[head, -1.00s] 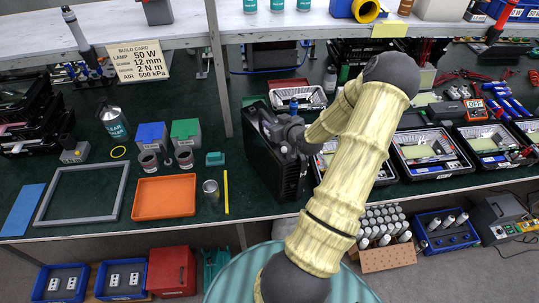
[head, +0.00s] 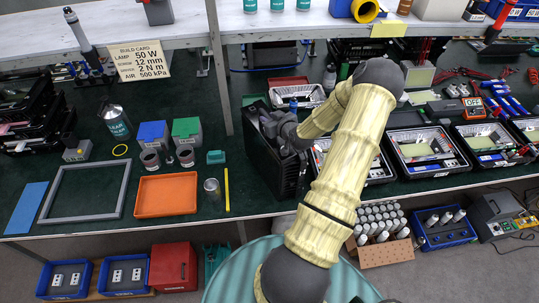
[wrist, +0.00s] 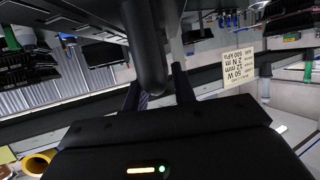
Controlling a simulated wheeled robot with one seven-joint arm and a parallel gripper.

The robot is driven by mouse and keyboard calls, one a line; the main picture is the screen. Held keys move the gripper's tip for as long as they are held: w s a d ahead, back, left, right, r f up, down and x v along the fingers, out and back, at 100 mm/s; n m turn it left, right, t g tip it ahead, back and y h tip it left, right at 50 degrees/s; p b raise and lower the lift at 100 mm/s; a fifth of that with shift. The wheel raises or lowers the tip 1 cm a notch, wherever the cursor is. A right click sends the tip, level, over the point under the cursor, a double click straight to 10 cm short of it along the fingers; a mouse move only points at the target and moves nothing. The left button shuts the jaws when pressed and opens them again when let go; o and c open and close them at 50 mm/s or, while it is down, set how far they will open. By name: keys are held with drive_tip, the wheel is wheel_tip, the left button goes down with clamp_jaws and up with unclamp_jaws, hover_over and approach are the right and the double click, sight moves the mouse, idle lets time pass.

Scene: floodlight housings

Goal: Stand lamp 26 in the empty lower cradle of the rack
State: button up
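A large black box with ribbed sides (head: 272,165) stands upright at the front of the bench in the head view. It looks like a floodlight housing, but I see no number on it, so I cannot tell if it is lamp 26. My gripper (wrist: 158,88) is at its upper right side, mostly hidden there in the head view. In the wrist view its two fingers are apart, with a thick black bar (wrist: 145,40) in front of or between them. Whether they press on it is unclear. I cannot pick out the rack's empty lower cradle in either view.
An orange tray (head: 166,194), a grey frame (head: 84,191) and small cups lie left of the black box. A build card (head: 138,62) hangs from the shelf above. Bins and a box of tubes are below the bench.

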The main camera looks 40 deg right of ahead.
clamp_jaws()
idle(1.0)
drive_tip(key=shift+w+d+r, duration=0.1)
drive_tip(key=shift+w+r, duration=0.1)
drive_tip(key=shift+r, duration=0.05)
